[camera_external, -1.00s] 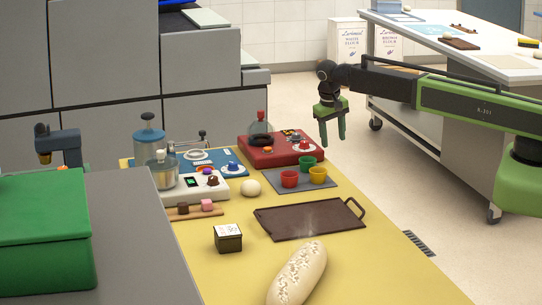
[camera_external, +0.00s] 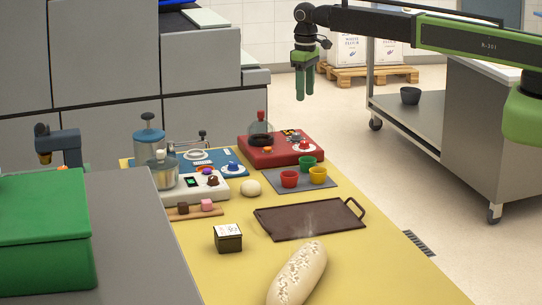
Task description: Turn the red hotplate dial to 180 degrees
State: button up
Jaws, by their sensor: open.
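The red hotplate (camera_external: 258,152) stands at the far right corner of the yellow worktop. A small red dial (camera_external: 305,145) on a white disc sits at the right of its top. The dial's marks and setting are too small to read. My gripper (camera_external: 304,92) is open and empty. In the picture it hangs above the hotplate's right part, fingers pointing down, apart from the dial. The fingers look close together from this side.
A glass vessel with a red cap (camera_external: 261,116) rises on the hotplate's left part. A blue device (camera_external: 236,170) with a blue knob is beside it. A grey mat with red (camera_external: 289,179), green (camera_external: 307,163) and yellow (camera_external: 318,174) cups lies in front.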

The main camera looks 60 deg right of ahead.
aim_at(304, 144)
notch_tip(304, 144, down, 16)
jog(key=b, duration=1.5)
jog(key=shift+r, duration=0.1)
grip_shut()
